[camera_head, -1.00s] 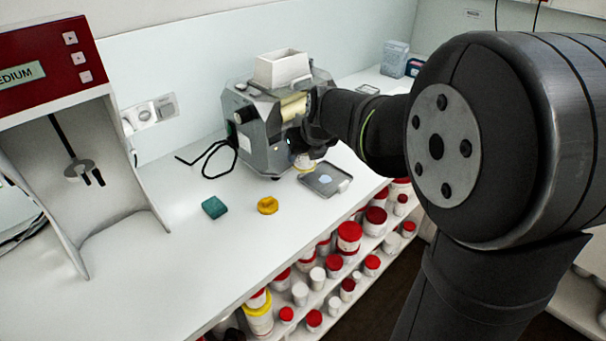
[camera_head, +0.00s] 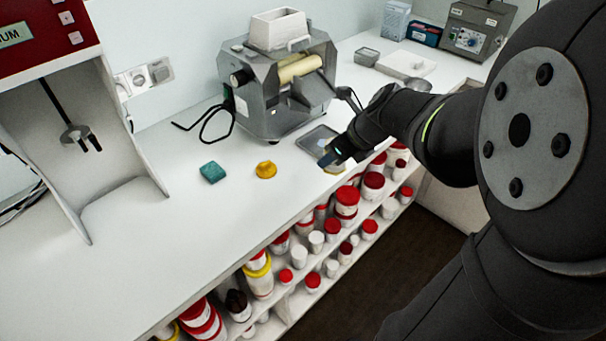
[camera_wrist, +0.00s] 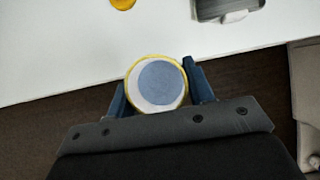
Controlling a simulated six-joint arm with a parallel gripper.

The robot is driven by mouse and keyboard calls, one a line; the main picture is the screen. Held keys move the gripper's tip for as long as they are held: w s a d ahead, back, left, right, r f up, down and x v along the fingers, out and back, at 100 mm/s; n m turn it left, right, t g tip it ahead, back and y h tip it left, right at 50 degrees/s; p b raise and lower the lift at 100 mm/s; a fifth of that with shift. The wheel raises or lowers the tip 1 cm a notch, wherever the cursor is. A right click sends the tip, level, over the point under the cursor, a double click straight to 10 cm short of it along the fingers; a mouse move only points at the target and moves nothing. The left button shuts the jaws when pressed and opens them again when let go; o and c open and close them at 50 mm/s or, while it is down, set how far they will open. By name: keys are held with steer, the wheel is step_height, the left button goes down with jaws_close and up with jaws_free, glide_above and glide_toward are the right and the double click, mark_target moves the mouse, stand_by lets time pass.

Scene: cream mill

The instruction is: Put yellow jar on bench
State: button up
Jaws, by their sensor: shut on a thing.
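My gripper (camera_wrist: 157,85) is shut on the yellow jar (camera_wrist: 160,85). In the wrist view the jar shows from above as an open round top with a yellow rim, white inside and a blue-grey disc in the middle. The jar lies between both blue fingers, just off the bench's front edge in that view. In the head view my gripper (camera_head: 336,156) is at the front edge of the white bench (camera_head: 150,255), by the grey tray; the jar is mostly hidden there. A yellow lid (camera_head: 266,170) lies on the bench and also shows in the wrist view (camera_wrist: 122,4).
The grey mill (camera_head: 280,85) stands behind the grey tray (camera_head: 317,140). A teal block (camera_head: 212,172) lies left of the lid. A red-topped machine (camera_head: 45,40) stands at the left. Shelves below hold several jars (camera_head: 346,200). The front left of the bench is clear.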

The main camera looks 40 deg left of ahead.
steer(key=s+a+f, duration=0.2)
steer(key=a, duration=0.1)
steer(key=s+a+f, duration=0.1)
steer(key=a+f, duration=0.1)
steer(key=a, duration=0.1)
steer(key=s+a+f, duration=0.2)
steer(key=a, duration=0.1)
steer(key=shift+s+f, duration=0.2)
steer(key=shift+s, duration=0.1)
steer(key=shift+a+f, duration=0.1)
steer(key=shift+f, duration=1.95)
steer(key=shift+f, duration=0.15)
steer(key=o, duration=1)
steer(key=shift+r, duration=0.5)
steer(key=v, duration=1.1)
steer(key=shift+d+r, duration=0.15)
steer(key=shift+d, duration=0.1)
